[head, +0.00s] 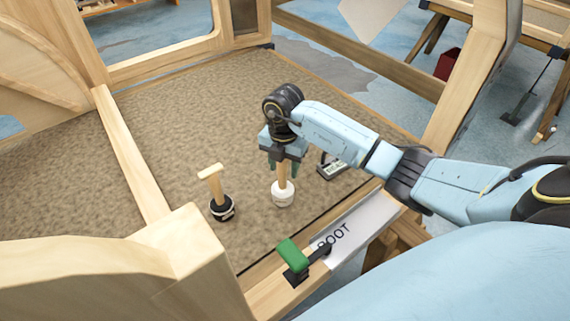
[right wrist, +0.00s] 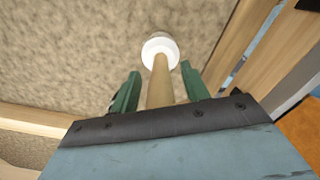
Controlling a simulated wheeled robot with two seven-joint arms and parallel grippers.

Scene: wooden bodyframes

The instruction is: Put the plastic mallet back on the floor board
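The mallet with a white head (head: 283,196) and a pale wooden handle stands upright, head down, at the brown carpeted floor board (head: 160,145). I cannot tell for sure whether its head touches the board. My right gripper (head: 283,168) points down over it, with its green fingers on either side of the handle. In the right wrist view, the handle (right wrist: 161,85) runs between the spread fingertips (right wrist: 160,80), with gaps beside it, and the white head (right wrist: 160,48) lies beyond them. My left gripper is out of view.
A second mallet with a black head (head: 222,208) and wooden handle stands to the left. A small dark device (head: 331,167) lies to the right. A green-handled clamp (head: 292,256) sits on the front beam. Wooden frame posts surround the board, whose back is clear.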

